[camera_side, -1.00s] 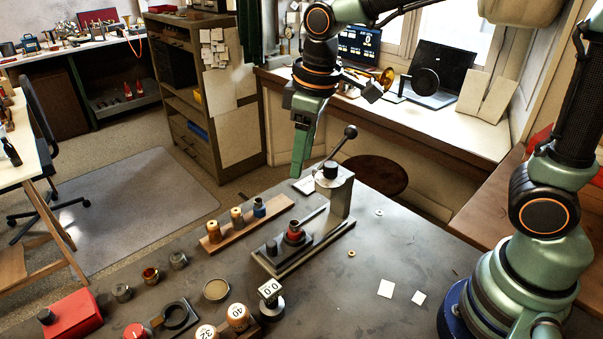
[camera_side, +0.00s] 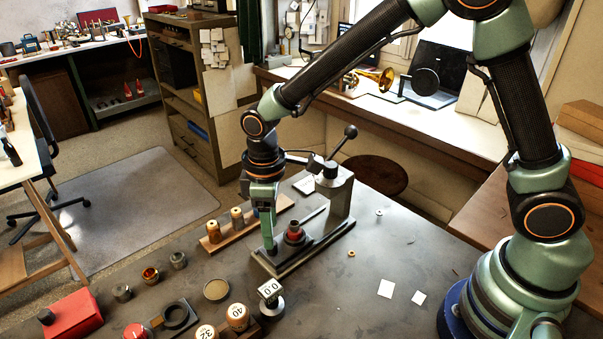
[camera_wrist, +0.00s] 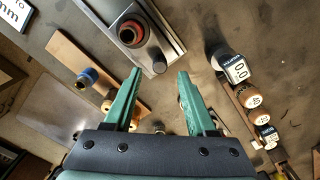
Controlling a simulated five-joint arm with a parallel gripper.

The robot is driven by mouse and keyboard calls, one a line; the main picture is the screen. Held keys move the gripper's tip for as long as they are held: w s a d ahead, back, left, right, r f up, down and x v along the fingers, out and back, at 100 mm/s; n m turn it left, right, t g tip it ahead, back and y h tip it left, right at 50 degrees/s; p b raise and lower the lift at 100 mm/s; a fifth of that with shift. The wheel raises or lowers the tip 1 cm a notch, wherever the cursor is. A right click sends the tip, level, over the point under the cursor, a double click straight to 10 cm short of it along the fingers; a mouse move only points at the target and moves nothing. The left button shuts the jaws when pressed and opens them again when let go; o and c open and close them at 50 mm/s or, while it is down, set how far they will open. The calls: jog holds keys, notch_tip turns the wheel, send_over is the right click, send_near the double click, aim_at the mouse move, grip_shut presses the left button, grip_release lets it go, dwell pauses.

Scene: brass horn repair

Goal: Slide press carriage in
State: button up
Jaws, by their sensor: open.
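The press (camera_side: 338,200) stands on the bench with its column, lever and flat base. Its dark carriage (camera_side: 297,248) sits on the near left part of the base, out from under the column, and carries a red-collared piece (camera_side: 294,233). The red collar also shows in the wrist view (camera_wrist: 131,33). The carriage's black knob (camera_wrist: 158,66) shows just beyond my fingertips, roughly centred between them. My gripper (camera_wrist: 160,73) is open and empty, pointing down over the knob end. In the side view my gripper (camera_side: 269,243) hides the knob; contact cannot be told.
A wooden strip (camera_side: 215,243) with several fittings lies left of the press. A gauge block (camera_side: 270,291) and numbered wooden-topped pieces (camera_side: 238,316) stand in front.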

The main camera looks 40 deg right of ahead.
aim_at(286, 242)
jog(key=shift+f, duration=1.85)
grip_shut()
